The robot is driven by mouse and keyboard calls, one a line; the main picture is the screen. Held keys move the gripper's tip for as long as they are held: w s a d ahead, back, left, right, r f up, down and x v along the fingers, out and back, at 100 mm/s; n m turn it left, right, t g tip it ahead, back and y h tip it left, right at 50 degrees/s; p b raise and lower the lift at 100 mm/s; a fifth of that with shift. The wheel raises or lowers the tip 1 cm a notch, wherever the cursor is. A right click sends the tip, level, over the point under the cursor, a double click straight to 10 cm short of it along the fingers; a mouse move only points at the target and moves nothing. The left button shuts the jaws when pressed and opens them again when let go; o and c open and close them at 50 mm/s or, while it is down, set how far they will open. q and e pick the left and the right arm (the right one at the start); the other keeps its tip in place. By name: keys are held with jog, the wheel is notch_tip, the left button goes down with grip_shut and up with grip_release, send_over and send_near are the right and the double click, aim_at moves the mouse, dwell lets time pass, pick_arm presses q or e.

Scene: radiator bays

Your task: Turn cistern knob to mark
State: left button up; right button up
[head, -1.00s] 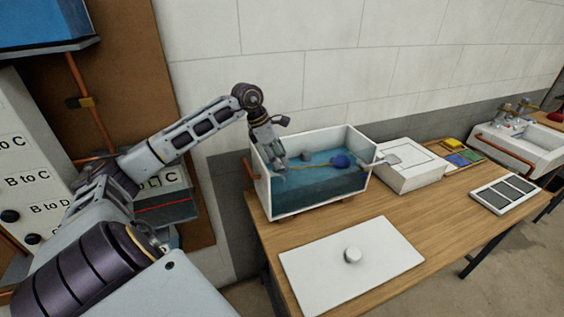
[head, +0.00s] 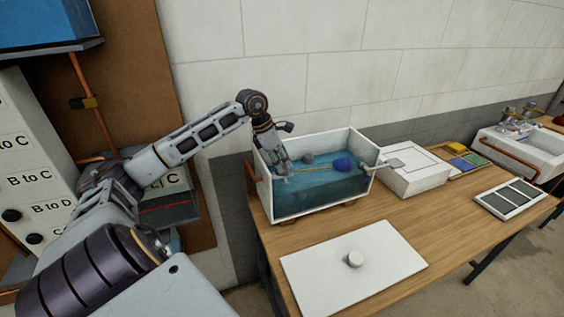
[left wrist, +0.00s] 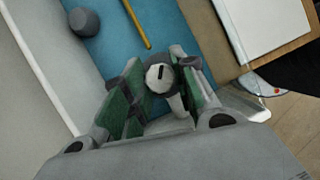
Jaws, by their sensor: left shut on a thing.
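The white open cistern (head: 262,187) holds blue water (head: 318,193) and stands on the wooden bench. Inside are a blue float (head: 344,163) on a thin yellow rod (head: 318,168) and a grey cylinder (head: 307,158). My left gripper (head: 281,170) reaches down into its left end. In the left wrist view, a round pale knob (left wrist: 160,76) with a short dark line on its face sits between the green-padded fingers of my left gripper (left wrist: 155,90), which are shut on it. The mark for the knob cannot be made out. My right gripper is out of view.
A white lid with a round knob (head: 310,275) lies on the bench (head: 445,222) in front. A white box (head: 415,180), colored blocks (head: 468,160), a dark-paneled tray (head: 510,197) and a basin (head: 515,150) stand to the right. The white wall (head: 320,60) is close behind the cistern.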

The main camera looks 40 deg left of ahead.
pick_arm(q)
jog(key=shift+a+r+m, duration=0.1)
jog(key=shift+m, duration=0.5)
jog(key=shift+w+m+g+h, duration=0.1)
jog(key=shift+m+g+h, duration=0.25)
jog(key=shift+m, duration=0.45)
jog(key=shift+r+m+g+p, duration=0.1)
jog(key=shift+m+g+p, duration=0.4)
jog(key=shift+m, duration=0.5)
jog(key=shift+m+h, duration=0.25)
jog(key=shift+m, duration=0.05)
jog(key=shift+m+g+p, duration=0.3)
jog(key=shift+m+g, duration=0.05)
jog(key=shift+m, duration=0.45)
jog(key=shift+m+g, duration=0.3)
jog(key=shift+m, duration=0.4)
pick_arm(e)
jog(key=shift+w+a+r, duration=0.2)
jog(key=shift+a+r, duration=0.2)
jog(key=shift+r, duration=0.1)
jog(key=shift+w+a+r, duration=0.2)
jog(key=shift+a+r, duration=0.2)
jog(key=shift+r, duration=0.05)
